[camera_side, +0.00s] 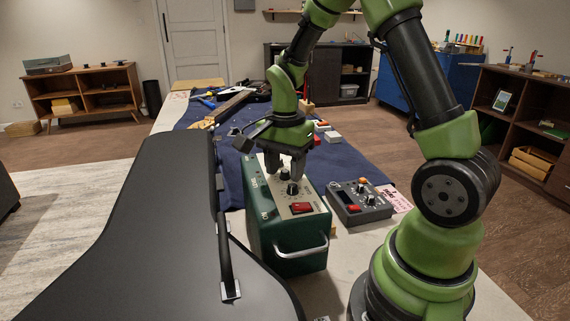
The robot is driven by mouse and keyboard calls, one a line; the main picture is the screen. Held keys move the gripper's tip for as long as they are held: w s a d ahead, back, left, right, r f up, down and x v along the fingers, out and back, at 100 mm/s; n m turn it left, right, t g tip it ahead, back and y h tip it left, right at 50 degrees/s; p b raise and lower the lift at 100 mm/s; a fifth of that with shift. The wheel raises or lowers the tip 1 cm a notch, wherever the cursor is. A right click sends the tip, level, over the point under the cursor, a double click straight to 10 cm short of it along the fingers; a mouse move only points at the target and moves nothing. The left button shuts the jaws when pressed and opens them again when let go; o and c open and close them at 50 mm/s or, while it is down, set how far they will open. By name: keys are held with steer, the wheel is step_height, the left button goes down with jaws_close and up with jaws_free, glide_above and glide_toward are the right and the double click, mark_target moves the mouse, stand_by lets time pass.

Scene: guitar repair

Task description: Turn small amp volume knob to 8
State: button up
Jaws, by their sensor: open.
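The small amp (283,246) is a dark green box with a light control panel on top, standing on the work table. The fingers partly hide the panel there. I cannot tell whether they touch a knob. The knob markings are too small to read.
A black guitar case (150,240) lies close along the amp's left side. A grey pedal unit (358,203) with knobs and a red switch sits to the right. A blue mat (345,160) covers much of the table. Tools and a guitar (238,104) lie farther back.

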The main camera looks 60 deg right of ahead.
mark_target(285, 171)
step_height(285, 171, up, 10)
stand_by(0.5)
stand_by(0.3)
steer(key=s+a+r+n+t+y, duration=0.1)
steer(key=s+a+r+n+t, duration=0.2)
steer(key=s+a+n, duration=0.3)
steer(key=s+a+r+n+t+y, duration=0.1)
steer(key=s+a+r+n+t, duration=0.2)
steer(key=s+a+n, duration=0.3)
steer(key=shift+s+n+t, duration=0.3)
steer(key=shift+n+t, duration=0.3)
steer(key=shift+n, duration=0.4)
steer(key=shift+d, duration=0.1)
stand_by(1.3)
